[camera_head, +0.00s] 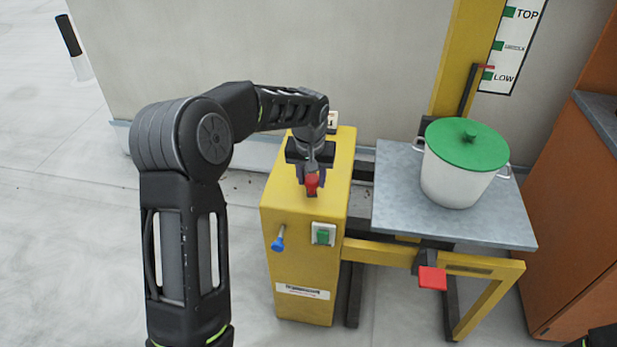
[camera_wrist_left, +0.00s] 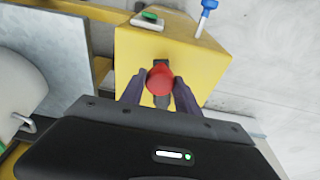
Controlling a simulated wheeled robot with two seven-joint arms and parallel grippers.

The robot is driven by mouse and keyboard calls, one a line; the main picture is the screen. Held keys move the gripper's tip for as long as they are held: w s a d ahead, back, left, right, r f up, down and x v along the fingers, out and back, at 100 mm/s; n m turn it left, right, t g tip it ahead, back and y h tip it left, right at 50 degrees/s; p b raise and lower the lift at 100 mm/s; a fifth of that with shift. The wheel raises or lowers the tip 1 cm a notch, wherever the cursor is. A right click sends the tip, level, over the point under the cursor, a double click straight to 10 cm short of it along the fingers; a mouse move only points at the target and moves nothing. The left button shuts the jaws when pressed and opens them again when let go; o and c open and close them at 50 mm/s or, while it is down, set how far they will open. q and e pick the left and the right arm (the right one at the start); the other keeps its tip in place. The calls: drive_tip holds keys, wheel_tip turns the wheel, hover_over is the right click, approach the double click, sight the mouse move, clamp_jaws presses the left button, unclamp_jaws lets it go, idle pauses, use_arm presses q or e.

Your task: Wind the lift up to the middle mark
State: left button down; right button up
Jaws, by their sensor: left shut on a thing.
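The lift has a yellow housing (camera_head: 300,250) and a grey platform (camera_head: 390,205). My left gripper (camera_head: 312,180) is over the top of the housing, shut on a red knob (camera_head: 311,184). The knob also shows between the fingers in the left wrist view (camera_wrist_left: 160,80); a dark part shows beside it. A scale (camera_head: 511,50) on the wall reads TOP, a blurred middle label, and LOW. A red pointer (camera_head: 486,67) is between the middle and LOW marks, nearer LOW. My right gripper is not in view.
A white pot with a green lid (camera_head: 468,143) stands on the platform. The housing front carries a blue-tipped lever (camera_head: 278,240) and a green switch (camera_head: 323,235). A red pedal-like plate (camera_head: 432,278) is below the platform. An orange cabinet (camera_head: 570,200) stands close on the right.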

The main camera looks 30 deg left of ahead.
use_arm(q)
drive_tip(key=shift+d+f, duration=0.1)
drive_tip(key=shift+d, duration=0.35)
drive_tip(key=shift+w+d, duration=0.65)
drive_tip(key=shift+d, duration=0.05)
drive_tip(key=shift+w+d+p, duration=0.3)
drive_tip(key=shift+w+d, duration=0.3)
drive_tip(key=shift+w, duration=0.2)
